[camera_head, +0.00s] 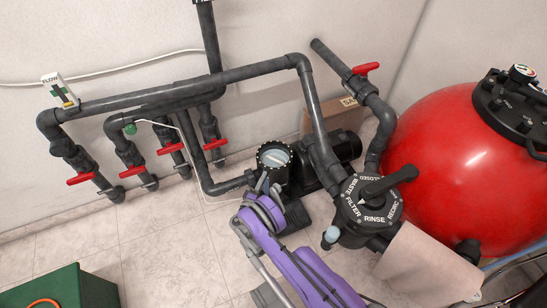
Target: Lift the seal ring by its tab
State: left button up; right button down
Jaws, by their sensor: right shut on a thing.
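The pump's strainer pot (275,157) stands on the floor at the centre, with a dark, pale-dotted ring around its round opening. I take the dark rim to be the seal ring (262,152), but cannot tell it clearly from the pot. My right gripper (263,181), on the purple arm from the bottom, is at the near edge of this rim. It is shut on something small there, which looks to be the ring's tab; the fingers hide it. I cannot see a clear gap between ring and pot. My left gripper is not in view.
The multiport valve (369,205) with its black handle stands close to the right of my arm, before the red filter tank (450,145). Grey pipes with red-handled valves (82,178) run along the wall. A green box (65,290) is bottom left. Floor tiles at left are clear.

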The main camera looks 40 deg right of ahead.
jog(key=shift+r+p, duration=0.55)
jog(key=shift+r, duration=0.55)
jog(key=shift+r+p, duration=1.1)
jog(key=shift+r, duration=1.4)
